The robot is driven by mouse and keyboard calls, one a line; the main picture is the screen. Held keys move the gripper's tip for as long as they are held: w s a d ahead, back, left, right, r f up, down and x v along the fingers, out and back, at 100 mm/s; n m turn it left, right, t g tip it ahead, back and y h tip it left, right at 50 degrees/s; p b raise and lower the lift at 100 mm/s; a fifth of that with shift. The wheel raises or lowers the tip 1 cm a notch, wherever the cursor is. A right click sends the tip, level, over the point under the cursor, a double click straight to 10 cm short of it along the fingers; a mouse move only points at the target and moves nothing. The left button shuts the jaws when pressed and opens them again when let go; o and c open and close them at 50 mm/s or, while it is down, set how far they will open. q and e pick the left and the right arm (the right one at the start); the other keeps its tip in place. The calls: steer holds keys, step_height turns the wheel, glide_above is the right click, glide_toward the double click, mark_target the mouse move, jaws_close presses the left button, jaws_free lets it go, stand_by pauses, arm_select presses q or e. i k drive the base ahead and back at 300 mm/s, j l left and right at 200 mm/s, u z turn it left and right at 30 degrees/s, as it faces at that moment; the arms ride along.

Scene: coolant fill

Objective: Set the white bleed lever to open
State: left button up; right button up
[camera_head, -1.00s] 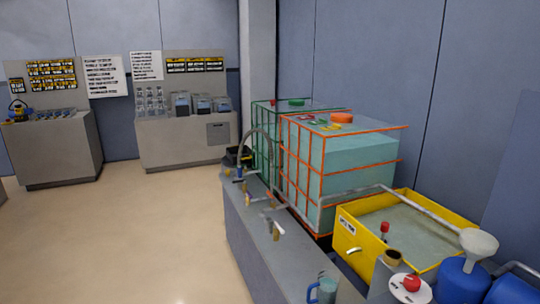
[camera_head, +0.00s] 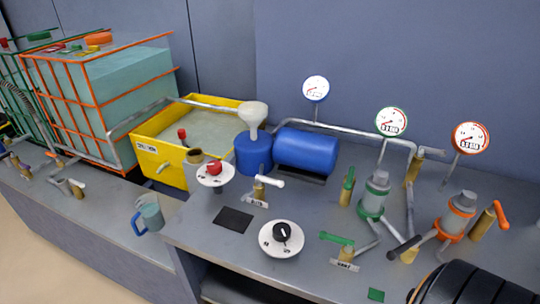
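The white bleed lever (camera_head: 270,182) is a short white handle on a small brass valve (camera_head: 259,192). It stands on the grey bench in front of the blue tank, and the handle points right, roughly level. A small label plate lies at its foot, too small to read, so I cannot tell which position is open.
A blue tank (camera_head: 305,152) and a blue funnel vessel (camera_head: 253,155) stand behind the lever. A red-knob dial (camera_head: 214,172) is left, a black-knob dial (camera_head: 281,238) in front. Green and orange valves and gauges stand right. A blue-handled jug (camera_head: 150,217) sits lower left.

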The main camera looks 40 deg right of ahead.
mark_target(259, 179)
steer(key=z, duration=1.15)
